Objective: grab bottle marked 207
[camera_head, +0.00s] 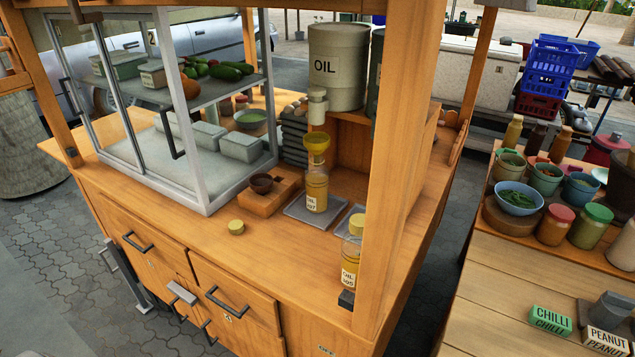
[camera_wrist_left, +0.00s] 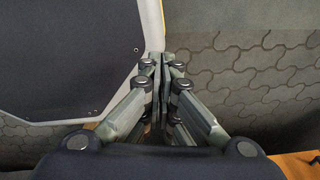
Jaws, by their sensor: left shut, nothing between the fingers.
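A bottle of yellow oil (camera_head: 317,188) stands upright on a grey mat on the wooden cart's counter; its small label appears to read OIL 207. A yellow funnel (camera_head: 317,145) sits on its top. A second oil bottle (camera_head: 350,260) stands nearer, at the counter's front right corner, partly behind a wooden post; its label looks like OIL 205. My left gripper (camera_wrist_left: 160,62) shows in the left wrist view, shut and empty, with paving below it and no bottle near it. I cannot make out either gripper in the head view.
A wooden post (camera_head: 386,180) rises close to the right of the bottles. A glass case (camera_head: 205,150) fills the counter's left. A large OIL drum (camera_head: 338,65) stands behind.

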